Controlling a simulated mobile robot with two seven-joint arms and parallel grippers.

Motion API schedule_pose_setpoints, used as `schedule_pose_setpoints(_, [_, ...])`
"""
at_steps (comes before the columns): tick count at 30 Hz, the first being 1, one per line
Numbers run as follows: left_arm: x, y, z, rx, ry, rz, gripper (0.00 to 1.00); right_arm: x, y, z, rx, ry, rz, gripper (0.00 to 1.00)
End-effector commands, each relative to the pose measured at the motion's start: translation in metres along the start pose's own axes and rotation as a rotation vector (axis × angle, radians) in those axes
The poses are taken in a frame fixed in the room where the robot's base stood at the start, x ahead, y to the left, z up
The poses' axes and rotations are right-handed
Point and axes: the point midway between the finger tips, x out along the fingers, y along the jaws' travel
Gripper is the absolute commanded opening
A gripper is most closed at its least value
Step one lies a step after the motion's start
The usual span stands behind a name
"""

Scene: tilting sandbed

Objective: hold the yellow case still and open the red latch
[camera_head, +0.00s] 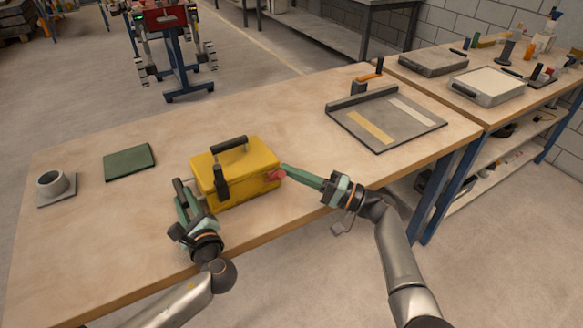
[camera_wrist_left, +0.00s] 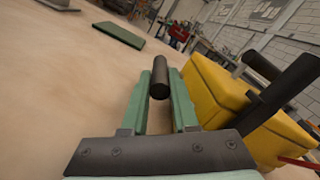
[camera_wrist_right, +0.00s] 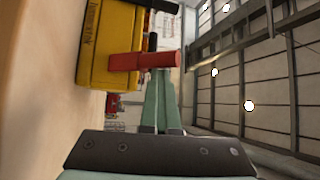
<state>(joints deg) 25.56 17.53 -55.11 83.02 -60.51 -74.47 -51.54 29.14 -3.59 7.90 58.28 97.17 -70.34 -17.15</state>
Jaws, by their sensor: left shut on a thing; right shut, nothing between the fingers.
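The yellow case (camera_head: 242,178) stands upright on the wooden table with a black handle (camera_head: 229,145) on top. My left gripper (camera_head: 181,192) is at its left side, shut on a black bar, the case's side handle (camera_wrist_left: 159,80), which shows between the fingertips in the left wrist view. The red latch (camera_head: 274,175) sticks out at the case's right end; it also shows in the right wrist view (camera_wrist_right: 146,62). My right gripper (camera_head: 286,170) is shut and empty, its fingertips right at the latch. I cannot tell whether they touch it.
A green mat (camera_head: 129,161) and a grey round fitting (camera_head: 54,184) lie on the table at left. A flat grey tray (camera_head: 385,119) lies at the back right. The table between case and tray is clear. The front table edge runs below both arms.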

Motion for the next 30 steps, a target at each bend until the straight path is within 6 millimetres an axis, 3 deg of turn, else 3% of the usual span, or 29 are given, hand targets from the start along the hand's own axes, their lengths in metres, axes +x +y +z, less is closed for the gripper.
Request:
schedule_pose_setpoints(7, [-0.001, -0.001, -0.001, -0.001, 0.002, -0.003, 0.0, 0.003, 0.003, -0.001, 0.006, -0.009, 0.01, 0.0])
schedule_pose_setpoints(14, [-0.001, -0.001, -0.001, -0.002, 0.002, -0.003, 0.0, 0.011, -0.016, -0.037, 0.0, -0.003, 0.002, 0.0])
schedule_pose_setpoints(21, [-0.001, -0.001, -0.001, -0.002, 0.003, -0.002, 0.0, -0.046, 0.008, -0.039, 0.004, 0.002, 0.004, 0.0])
schedule_pose_setpoints(30, [-0.001, -0.001, -0.001, -0.001, 0.003, -0.002, 0.0, -0.081, 0.02, -0.041, 0.001, 0.0, 0.001, 0.0])
